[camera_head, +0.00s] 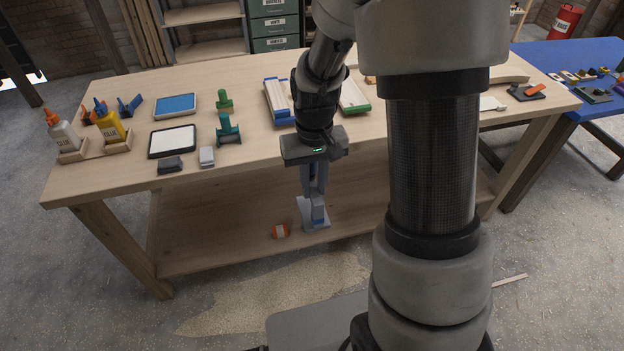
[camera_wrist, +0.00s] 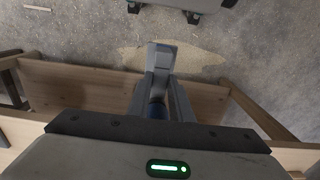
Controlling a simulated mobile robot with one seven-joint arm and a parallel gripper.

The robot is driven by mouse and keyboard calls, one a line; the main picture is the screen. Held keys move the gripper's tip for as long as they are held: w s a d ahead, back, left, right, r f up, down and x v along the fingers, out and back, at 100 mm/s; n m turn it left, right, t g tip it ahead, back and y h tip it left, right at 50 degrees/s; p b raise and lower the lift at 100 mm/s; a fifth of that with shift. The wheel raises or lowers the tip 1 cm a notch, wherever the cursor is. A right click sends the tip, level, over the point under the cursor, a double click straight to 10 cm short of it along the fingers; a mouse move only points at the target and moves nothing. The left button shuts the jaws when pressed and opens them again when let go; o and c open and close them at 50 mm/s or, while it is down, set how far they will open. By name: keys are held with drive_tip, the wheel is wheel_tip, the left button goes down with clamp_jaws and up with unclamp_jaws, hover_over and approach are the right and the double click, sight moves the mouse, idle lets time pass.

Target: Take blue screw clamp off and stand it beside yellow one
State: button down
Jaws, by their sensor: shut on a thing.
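My gripper (camera_head: 314,190) points down just past the bench's front edge, in front of the lower shelf. I cannot pick out a yellow screw clamp; small yellow items (camera_head: 569,76) on the blue table at right are too small to tell.
The wooden bench (camera_head: 255,165) carries glue bottles (camera_head: 109,124), a white pad (camera_head: 172,141), a blue pad (camera_head: 175,105), a teal tool (camera_head: 228,130) and a green one (camera_head: 223,98). My arm hides part of the bench's right side.

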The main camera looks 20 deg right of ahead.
sight(320, 201)
drive_tip(key=shift+s+r, duration=0.15)
drive_tip(key=shift+s, duration=2.3)
drive_tip(key=shift+r, duration=0.1)
drive_tip(key=shift+r+p, duration=1.9)
drive_tip(key=shift+r, duration=0.5)
